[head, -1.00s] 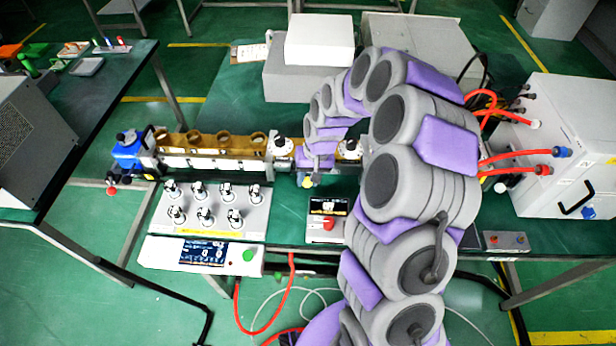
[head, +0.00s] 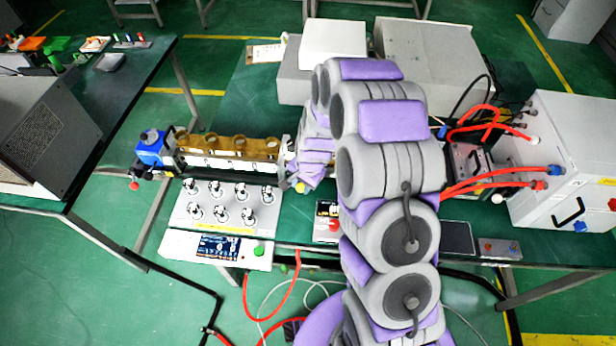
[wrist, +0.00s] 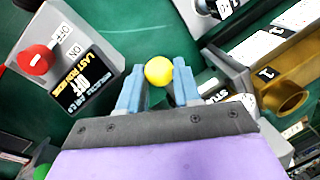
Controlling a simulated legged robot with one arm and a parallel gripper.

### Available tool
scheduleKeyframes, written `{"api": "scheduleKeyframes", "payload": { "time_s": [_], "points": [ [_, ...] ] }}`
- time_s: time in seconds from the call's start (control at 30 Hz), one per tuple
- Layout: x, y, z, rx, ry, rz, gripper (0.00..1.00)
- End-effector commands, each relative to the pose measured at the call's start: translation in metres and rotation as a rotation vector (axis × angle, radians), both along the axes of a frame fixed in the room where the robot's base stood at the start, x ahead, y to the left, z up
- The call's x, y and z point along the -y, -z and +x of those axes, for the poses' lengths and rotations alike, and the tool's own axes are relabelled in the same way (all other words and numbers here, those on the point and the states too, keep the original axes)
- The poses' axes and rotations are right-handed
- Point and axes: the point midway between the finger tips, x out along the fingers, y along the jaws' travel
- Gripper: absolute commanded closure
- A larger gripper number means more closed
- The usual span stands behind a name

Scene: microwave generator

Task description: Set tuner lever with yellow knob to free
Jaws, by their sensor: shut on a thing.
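The tuner lever's yellow knob (wrist: 158,71) sits between the two blue-grey fingertips of my gripper (wrist: 157,88) in the wrist view. My gripper is shut on it. The lever's shaft below the knob is hidden by the fingers and the gripper body. In the head view a small bit of the yellow knob (head: 300,187) shows at the end of my purple and grey arm, at the near side of the brass waveguide line (head: 228,146). The lever's setting cannot be read in either view.
A box with a red ON/OFF knob (wrist: 36,60) and a small display (wrist: 84,82) stands left of my gripper in the wrist view. A white cabinet (head: 575,150) with red cables (head: 495,180) stands right.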

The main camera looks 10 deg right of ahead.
Motion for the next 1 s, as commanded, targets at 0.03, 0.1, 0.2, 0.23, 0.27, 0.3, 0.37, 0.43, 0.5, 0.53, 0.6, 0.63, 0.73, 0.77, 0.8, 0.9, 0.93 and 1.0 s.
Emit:
{"api": "scheduleKeyframes", "payload": {
  "time_s": [0.03, 0.1, 0.2, 0.23, 0.27, 0.3, 0.37, 0.43, 0.5, 0.53, 0.6, 0.63, 0.73, 0.77, 0.8, 0.9, 0.93, 1.0],
  "points": [
    [-0.004, -0.004, 0.000, -0.003, 0.036, -0.002, 1.00],
    [-0.008, -0.004, 0.001, -0.006, 0.095, -0.001, 1.00],
    [-0.013, -0.004, 0.005, -0.003, 0.173, -0.002, 1.00],
    [-0.014, -0.004, 0.006, -0.002, 0.195, -0.002, 1.00],
    [-0.015, -0.004, 0.007, -0.001, 0.215, -0.002, 1.00],
    [-0.017, -0.003, 0.008, -0.001, 0.241, -0.002, 1.00],
    [-0.019, -0.003, 0.009, -0.003, 0.276, -0.001, 1.00],
    [-0.021, -0.002, 0.010, -0.004, 0.309, -0.002, 1.00],
    [-0.022, -0.002, 0.012, -0.004, 0.339, -0.002, 1.00],
    [-0.023, -0.002, 0.012, -0.003, 0.349, -0.001, 1.00],
    [-0.024, -0.002, 0.014, -0.003, 0.370, 0.000, 1.00],
    [-0.024, -0.002, 0.014, -0.002, 0.378, -0.001, 1.00],
    [-0.025, -0.001, 0.015, -0.002, 0.395, 0.000, 1.00],
    [-0.025, -0.001, 0.016, -0.001, 0.399, 0.001, 1.00],
    [-0.026, -0.001, 0.016, -0.001, 0.403, 0.000, 1.00],
    [-0.026, -0.001, 0.016, 0.000, 0.408, 0.001, 1.00],
    [-0.026, 0.000, 0.016, 0.000, 0.408, 0.001, 1.00],
    [-0.026, 0.000, 0.017, 0.001, 0.409, 0.001, 1.00]
  ]
}}
